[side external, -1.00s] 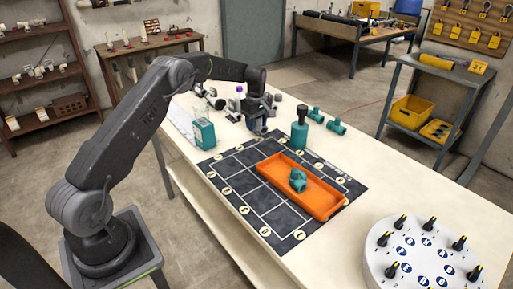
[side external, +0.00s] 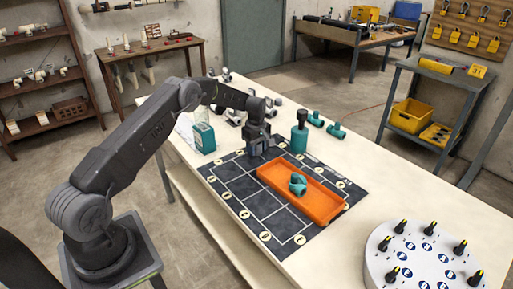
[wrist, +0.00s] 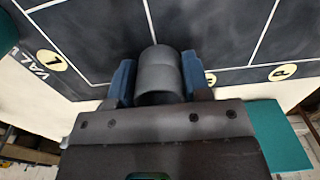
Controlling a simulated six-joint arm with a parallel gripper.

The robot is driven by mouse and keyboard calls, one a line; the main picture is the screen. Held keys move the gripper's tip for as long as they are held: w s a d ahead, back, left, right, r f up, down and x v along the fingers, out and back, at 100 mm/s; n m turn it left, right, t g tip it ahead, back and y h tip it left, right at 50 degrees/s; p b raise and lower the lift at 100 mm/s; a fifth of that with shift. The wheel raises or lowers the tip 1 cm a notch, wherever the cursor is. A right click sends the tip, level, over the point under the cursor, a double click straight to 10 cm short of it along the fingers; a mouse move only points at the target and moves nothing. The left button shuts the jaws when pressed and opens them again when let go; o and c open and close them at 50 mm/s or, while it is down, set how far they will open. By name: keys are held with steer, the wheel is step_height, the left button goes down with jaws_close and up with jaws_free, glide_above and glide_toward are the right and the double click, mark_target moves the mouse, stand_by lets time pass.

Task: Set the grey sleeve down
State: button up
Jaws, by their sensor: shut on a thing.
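My gripper (side external: 259,152) is over the far edge of the dark gridded mat (side external: 262,206), left of the orange tray. In the wrist view my gripper (wrist: 160,82) is shut on the grey sleeve (wrist: 158,68), a short grey cylinder between the two blue-grey jaws. The mat's white lines and yellow round labels (wrist: 52,60) show beyond the sleeve. The sleeve is hidden behind the jaws in the side view, and I cannot tell whether it touches the mat.
A white round dial board (side external: 420,255) is at the front right. The mat's left cells are clear.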

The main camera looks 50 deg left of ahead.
steer(key=o, duration=0.9)
step_height(320, 180, up, 12)
steer(key=s+d+r+m+t, duration=0.1)
steer(key=s+d+r+m, duration=0.3)
steer(key=d+r, duration=0.6)
steer(key=s+d+r+m+t, duration=0.2)
steer(key=s+d+r+m, duration=0.3)
steer(key=s, duration=0.5)
steer(key=s+d+r+m+t, duration=0.1)
steer(key=s+d+r+m, duration=0.4)
steer(key=s, duration=0.4)
steer(key=s+d+f+m+t, duration=0.1)
steer(key=s+d+f+m, duration=0.2)
steer(key=s, duration=0.9)
steer(key=shift+s+d+m+t, duration=0.35)
steer(key=shift+d+m, duration=0.15)
steer(key=shift+d, duration=0.45)
